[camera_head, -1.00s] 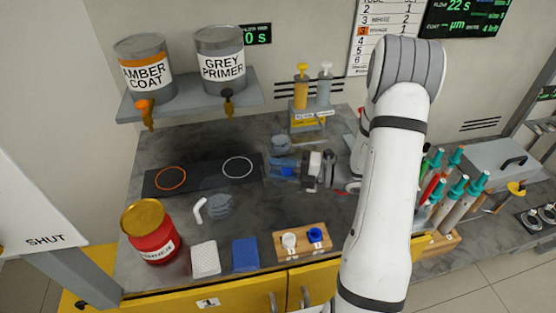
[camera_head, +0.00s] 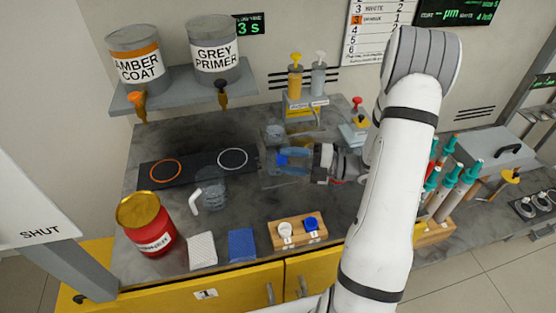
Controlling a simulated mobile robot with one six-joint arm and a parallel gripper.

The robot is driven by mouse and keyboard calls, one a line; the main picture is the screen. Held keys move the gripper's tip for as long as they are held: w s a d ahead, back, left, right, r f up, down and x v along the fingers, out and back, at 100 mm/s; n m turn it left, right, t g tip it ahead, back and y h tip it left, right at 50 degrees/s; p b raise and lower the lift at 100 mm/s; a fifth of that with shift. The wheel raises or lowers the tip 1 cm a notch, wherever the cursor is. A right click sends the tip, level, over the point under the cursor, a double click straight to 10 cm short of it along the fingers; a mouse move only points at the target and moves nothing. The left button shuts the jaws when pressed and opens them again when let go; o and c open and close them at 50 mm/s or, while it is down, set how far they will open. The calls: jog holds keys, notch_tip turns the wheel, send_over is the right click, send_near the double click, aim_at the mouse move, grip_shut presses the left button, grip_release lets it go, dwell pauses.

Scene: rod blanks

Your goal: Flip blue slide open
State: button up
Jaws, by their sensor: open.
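My gripper (camera_head: 288,161) reaches in from the right, low over the middle of the worktop, pointing left. Its light blue fingers are apart. A small dark blue piece (camera_head: 282,160) shows at the fingertips; I cannot tell whether it is the blue slide or whether the fingers touch it. A wooden block (camera_head: 298,239) at the front of the worktop carries a blue knob (camera_head: 311,223) and a white knob (camera_head: 285,230), both apart from the gripper.
A clear jar (camera_head: 212,188) with a white bent tube (camera_head: 196,201) stands left of the gripper, before a dark ringed plate (camera_head: 198,167). A red can (camera_head: 147,228) is at front left. Pump bottles (camera_head: 295,80) stand behind; teal-topped tubes (camera_head: 466,175) stand right of my arm.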

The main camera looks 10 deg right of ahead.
aim_at(286, 161)
jog(key=shift+v, duration=1.8)
